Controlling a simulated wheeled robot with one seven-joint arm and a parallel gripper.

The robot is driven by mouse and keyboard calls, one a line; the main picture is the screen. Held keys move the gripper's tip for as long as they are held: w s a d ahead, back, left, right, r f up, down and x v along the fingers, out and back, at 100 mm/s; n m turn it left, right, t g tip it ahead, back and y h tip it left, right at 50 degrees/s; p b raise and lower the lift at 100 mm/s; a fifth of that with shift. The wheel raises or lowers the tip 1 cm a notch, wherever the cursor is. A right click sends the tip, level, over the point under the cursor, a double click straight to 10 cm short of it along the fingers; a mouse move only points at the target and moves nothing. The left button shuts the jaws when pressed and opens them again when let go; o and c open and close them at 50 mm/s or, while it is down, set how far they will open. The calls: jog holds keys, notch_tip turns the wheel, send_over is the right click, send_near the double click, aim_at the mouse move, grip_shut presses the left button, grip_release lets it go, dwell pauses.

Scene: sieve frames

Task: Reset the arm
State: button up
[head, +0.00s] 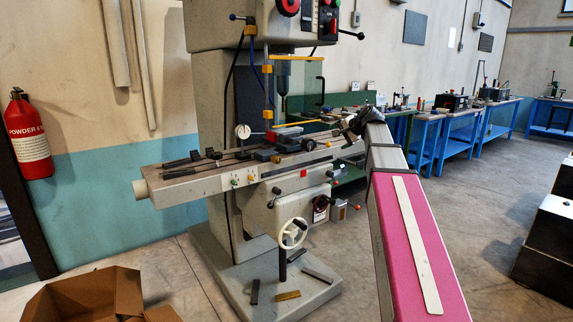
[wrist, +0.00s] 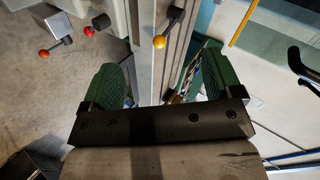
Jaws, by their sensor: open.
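My gripper (wrist: 158,88) shows in the wrist view with two green textured fingers set wide apart on a dark bar. It is open, and nothing is held between the fingers. A grey machine part with a yellow-knobbed lever (wrist: 160,41) lies beyond the gap; I cannot tell how far away it is. In the head view my pink and grey arm reaches forward from the lower right. Its dark far end is beside the right end of the milling machine's table (head: 220,184). The fingers cannot be made out there.
The milling machine (head: 217,110) has levers and a white handwheel (head: 292,233). Metal bars, one a brass-coloured bar (head: 288,296), lie on its base. An open cardboard box (head: 85,293) is at lower left. A fire extinguisher (head: 29,150) hangs left. Blue workbenches (head: 430,145) stand behind; floor on the right is partly clear.

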jog(key=s+a+f+n+g+h, duration=0.1)
jog(key=s+f+n+g, duration=0.1)
jog(key=s+f, duration=0.75)
jog(key=s+a+f+n+g+h, duration=0.1)
jog(key=s+f+n+g+h, duration=0.2)
jog(key=f, duration=1.2)
jog(key=s+a+f+g, duration=0.1)
jog(key=s+f+g, duration=0.1)
jog(key=s+f, duration=0.85)
jog(key=s+f+n+g+h, duration=0.2)
jog(key=s+f+n, duration=0.1)
jog(key=s+f, duration=0.4)
notch_tip(320, 180, down, 4)
jog(key=shift+s+d+r, duration=0.2)
jog(key=shift+s, duration=0.1)
